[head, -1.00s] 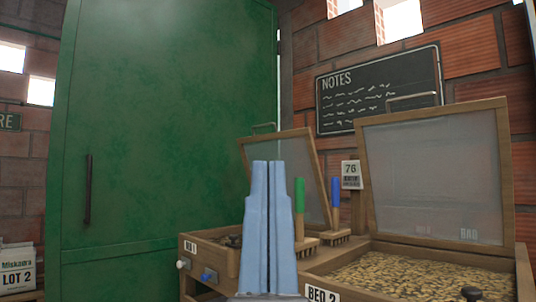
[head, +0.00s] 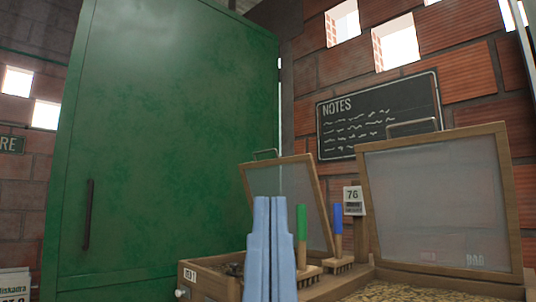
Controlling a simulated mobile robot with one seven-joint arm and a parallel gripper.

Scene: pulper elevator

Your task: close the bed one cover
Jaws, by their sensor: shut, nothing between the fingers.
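The bed one cover (head: 315,200) is a wood-framed translucent panel with a wire handle on its top edge. It stands raised and tilted back over the bed one box (head: 208,277), whose label is partly readable. My gripper (head: 270,200) is pale blue, pointing up, with its fingers together and nothing between them. In the picture it overlaps the left lower part of the cover and the box. I cannot tell how far in front of them it is.
The bed two cover (head: 435,205) is also raised at right, above beans (head: 395,291). A tall green cabinet (head: 170,150) stands at left, a notes board (head: 375,112) behind.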

